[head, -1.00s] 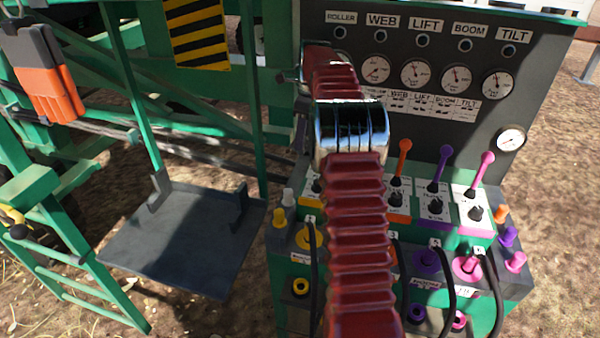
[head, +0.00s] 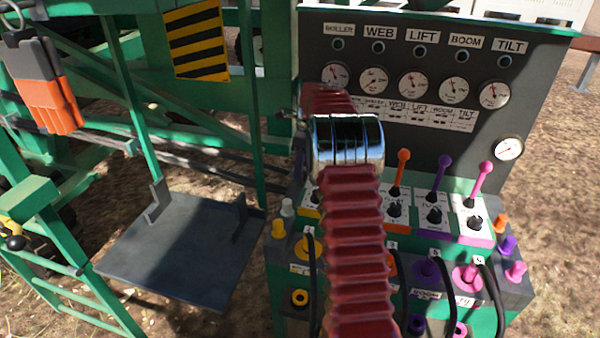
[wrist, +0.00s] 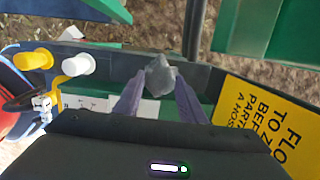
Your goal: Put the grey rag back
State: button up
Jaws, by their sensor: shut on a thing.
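In the wrist view, my gripper (wrist: 158,90) is shut on a small, crumpled grey rag (wrist: 159,74), held between the tips of its two purple-grey fingers. The rag shows above the dark rim of the control stand, with bare ground behind it. I cannot tell whether it touches anything. In the head view, my red arm hides the gripper and the rag.
The control panel (head: 385,135) has gauges, coloured levers and hoses. A dark tray (head: 185,250) stands empty to its left. Orange gloves (head: 47,98) hang at the far left. In the wrist view, a yellow sign (wrist: 262,125) is close on the right, and yellow and white knobs (wrist: 76,65) are on the left.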

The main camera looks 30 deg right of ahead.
aim_at(305, 170)
jog(key=shift+f, duration=1.15)
jog(key=o, duration=1)
jog(key=shift+f, duration=0.1)
jog(key=shift+o, duration=0.2)
notch_tip(305, 170, up, 12)
jog(key=s+d, duration=0.1)
jog(key=shift+s, duration=0.1)
